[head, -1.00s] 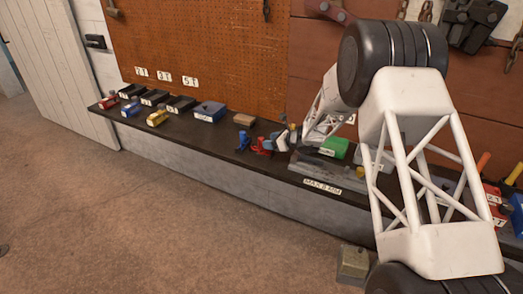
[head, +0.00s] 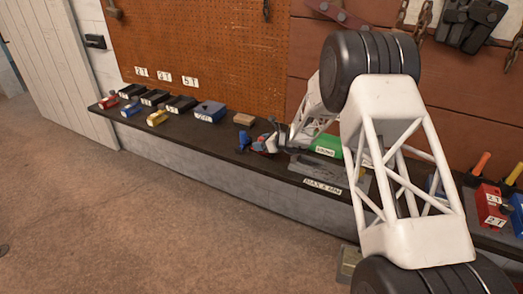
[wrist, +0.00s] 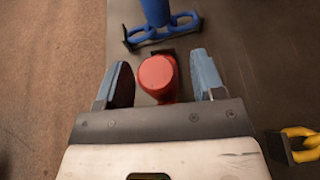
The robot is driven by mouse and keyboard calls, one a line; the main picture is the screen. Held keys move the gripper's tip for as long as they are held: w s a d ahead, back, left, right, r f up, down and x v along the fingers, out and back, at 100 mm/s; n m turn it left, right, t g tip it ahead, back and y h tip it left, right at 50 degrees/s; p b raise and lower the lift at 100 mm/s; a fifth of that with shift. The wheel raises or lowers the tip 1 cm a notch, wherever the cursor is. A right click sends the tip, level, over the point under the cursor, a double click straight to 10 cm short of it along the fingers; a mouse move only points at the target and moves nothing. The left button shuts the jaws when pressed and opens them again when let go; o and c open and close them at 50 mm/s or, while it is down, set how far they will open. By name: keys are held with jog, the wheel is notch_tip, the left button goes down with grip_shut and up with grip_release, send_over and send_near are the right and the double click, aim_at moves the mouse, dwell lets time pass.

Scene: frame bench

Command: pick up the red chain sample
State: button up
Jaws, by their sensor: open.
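The red chain sample (wrist: 157,73) stands between the two blue-padded fingers of my gripper (wrist: 161,80) in the wrist view. A gap shows on both sides of its round red top, so the fingers are open around it and not gripping. Its lower part is mostly hidden below that top. In the head view my gripper (head: 273,141) is low over the bench and largely covers the sample; only a small bit of red shows there.
A blue chain sample (wrist: 158,14) stands just beyond the red one in the wrist view. A yellow chain piece (wrist: 303,142) lies at the lower right. Labelled boxes, including a blue one (head: 209,111), line the bench to the left. A green box (head: 327,146) is to the right.

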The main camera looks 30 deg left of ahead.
aim_at(262, 138)
jog(key=shift+c, duration=0.3)
grip_shut()
jog(key=shift+r, duration=0.2)
jog(key=shift+r, duration=0.4)
notch_tip(262, 138, up, 3)
jog(key=shift+f, duration=0.15)
jog(key=s+d+r, duration=0.1)
jog(key=s+d, duration=0.8)
jog(key=s, duration=0.3)
jog(key=shift+s+d, duration=0.3)
jog(key=shift+d, duration=0.1)
jog(key=shift+r, duration=0.1)
